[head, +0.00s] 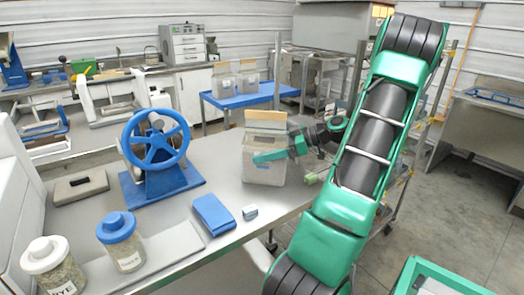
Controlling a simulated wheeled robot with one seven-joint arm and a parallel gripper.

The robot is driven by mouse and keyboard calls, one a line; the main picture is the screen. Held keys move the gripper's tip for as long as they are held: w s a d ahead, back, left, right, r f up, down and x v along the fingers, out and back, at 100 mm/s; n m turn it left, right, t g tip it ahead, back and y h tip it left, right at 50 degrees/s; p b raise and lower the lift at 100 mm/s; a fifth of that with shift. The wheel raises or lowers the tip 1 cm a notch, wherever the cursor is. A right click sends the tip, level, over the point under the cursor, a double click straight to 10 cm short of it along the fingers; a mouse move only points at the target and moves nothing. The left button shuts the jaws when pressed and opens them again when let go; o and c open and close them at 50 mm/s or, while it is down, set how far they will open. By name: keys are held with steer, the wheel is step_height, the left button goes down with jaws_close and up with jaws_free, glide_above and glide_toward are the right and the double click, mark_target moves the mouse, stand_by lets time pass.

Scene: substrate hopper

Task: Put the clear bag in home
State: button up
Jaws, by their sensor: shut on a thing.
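A clear bag (264,176) with a tan top strip and pale grey contents stands upright near the right side of the metal table. My gripper (268,157) reaches in from the right and is shut on the bag, its green finger across the front. I cannot tell whether the bag's base touches the table. No place labelled home can be read in this view.
A blue handwheel machine (155,150), two lidded jars (122,245), a blue folded cloth (213,214) and a small grey block (250,212) are on the table (175,255). Similar bags (223,86) stand on a blue-topped cart (245,100) behind.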

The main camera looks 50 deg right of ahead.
steer(key=o, duration=2.2)
steer(key=shift+c, duration=0.2)
steer(key=shift+s, duration=0.1)
steer(key=v, duration=1)
steer(key=shift+s, duration=0.2)
steer(key=shift+d+r, duration=0.1)
steer(key=shift+d, duration=0.05)
